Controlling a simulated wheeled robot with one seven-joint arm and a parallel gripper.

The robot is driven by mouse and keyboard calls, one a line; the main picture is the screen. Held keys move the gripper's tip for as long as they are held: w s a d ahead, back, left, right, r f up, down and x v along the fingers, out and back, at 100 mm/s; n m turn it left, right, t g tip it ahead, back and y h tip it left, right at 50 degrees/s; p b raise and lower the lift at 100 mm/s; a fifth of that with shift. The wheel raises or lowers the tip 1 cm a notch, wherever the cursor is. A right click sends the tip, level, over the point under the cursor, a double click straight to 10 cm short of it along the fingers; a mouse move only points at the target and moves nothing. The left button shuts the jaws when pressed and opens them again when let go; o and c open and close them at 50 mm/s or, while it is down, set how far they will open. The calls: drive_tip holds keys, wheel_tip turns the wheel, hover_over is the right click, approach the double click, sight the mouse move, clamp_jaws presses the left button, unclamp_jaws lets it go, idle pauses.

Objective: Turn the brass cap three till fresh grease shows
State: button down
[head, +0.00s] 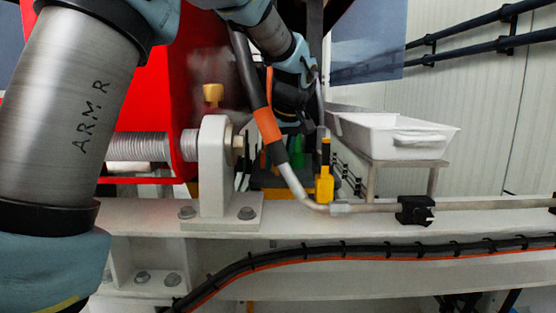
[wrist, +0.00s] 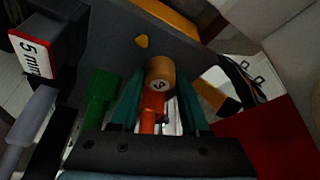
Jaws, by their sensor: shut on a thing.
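In the wrist view my gripper (wrist: 159,95) has its two teal fingers on either side of an orange piece (wrist: 152,110). It is shut on this piece. A tan, brass-coloured round end (wrist: 160,71) with a small dark mark on a pale label sits at the top of it, by the fingertips. I cannot read the mark surely. In the head view a brass-coloured cap (head: 212,93) stands beside the red housing (head: 184,80); no number shows on it. My gripper's fingertips are hidden there behind the hose and dark parts. I cannot make out any grease.
A green piece (wrist: 97,98) and a black block labelled 5 mm (wrist: 35,55) are close left of my fingers. In the head view, a grey hose with an orange band (head: 267,125) crosses before my arm. A yellow-handled piece (head: 324,182) and white tray (head: 390,137) are to the right.

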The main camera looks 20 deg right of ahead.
drive_tip(key=shift+c, duration=1.9)
unclamp_jaws()
drive_tip(key=shift+r, duration=0.1)
drive_tip(key=v, duration=1)
drive_tip(key=shift+s+r+b, duration=0.25)
drive_tip(key=shift+b, duration=0.15)
